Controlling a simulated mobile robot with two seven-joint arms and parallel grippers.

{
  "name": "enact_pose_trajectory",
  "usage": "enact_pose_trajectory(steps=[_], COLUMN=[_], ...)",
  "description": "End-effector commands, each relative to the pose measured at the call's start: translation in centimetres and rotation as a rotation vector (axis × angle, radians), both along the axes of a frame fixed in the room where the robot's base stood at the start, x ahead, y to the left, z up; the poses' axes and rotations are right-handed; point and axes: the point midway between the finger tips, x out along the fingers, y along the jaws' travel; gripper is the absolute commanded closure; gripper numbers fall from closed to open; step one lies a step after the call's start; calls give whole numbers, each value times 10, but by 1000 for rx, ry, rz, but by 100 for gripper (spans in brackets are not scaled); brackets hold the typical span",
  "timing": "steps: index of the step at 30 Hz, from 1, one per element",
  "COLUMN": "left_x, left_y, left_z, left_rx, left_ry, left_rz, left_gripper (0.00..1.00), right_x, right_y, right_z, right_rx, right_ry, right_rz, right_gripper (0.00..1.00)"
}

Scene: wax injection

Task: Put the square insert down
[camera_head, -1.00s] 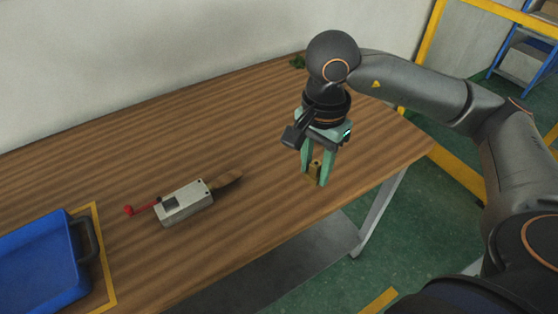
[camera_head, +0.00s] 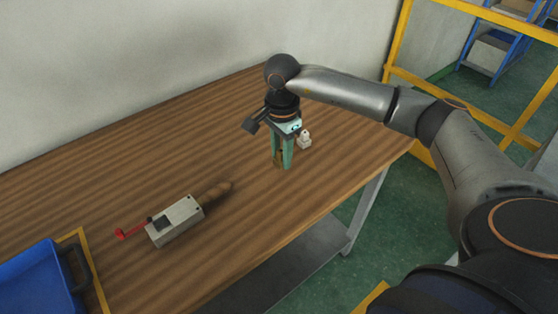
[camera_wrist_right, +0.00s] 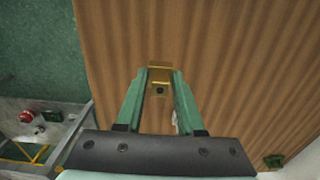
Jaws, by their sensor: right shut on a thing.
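The square insert is a small brass-coloured block with a dark hole. It shows between the fingertips in the right wrist view (camera_wrist_right: 159,77). In the head view my right gripper (camera_head: 282,164) points down over the wooden table and is shut on the insert (camera_head: 279,161), which is mostly hidden by the green fingers. The fingertips are close to the table top; I cannot tell whether the insert touches it. My left gripper is not in view.
A small white piece (camera_head: 304,140) stands just right of the gripper. A grey metal block (camera_head: 176,222) with a red handle and a brown tapered end lies left. A blue tray (camera_head: 32,283) is at far left. Table between is clear; its edge lies right.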

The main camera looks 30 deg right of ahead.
Motion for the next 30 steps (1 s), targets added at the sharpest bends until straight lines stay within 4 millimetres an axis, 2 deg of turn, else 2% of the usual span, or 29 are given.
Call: enact_pose_trajectory(steps=[3,10,16,27,28,30], left_x=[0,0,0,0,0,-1], left_y=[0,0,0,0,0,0], left_z=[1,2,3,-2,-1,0], left_rx=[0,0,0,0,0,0], left_ry=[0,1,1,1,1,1], left_rz=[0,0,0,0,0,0], left_gripper=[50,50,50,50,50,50], right_x=[10,18,17,18,18,17], right_y=[-2,-6,-5,-5,-5,-5], right_z=[-11,-22,-51,-56,-57,-55], right_rx=[2,0,0,1,0,0], right_ry=[0,0,1,-2,-1,-1], right_rz=[0,-1,1,0,0,0], right_gripper=[100,100,100,100,62,54])
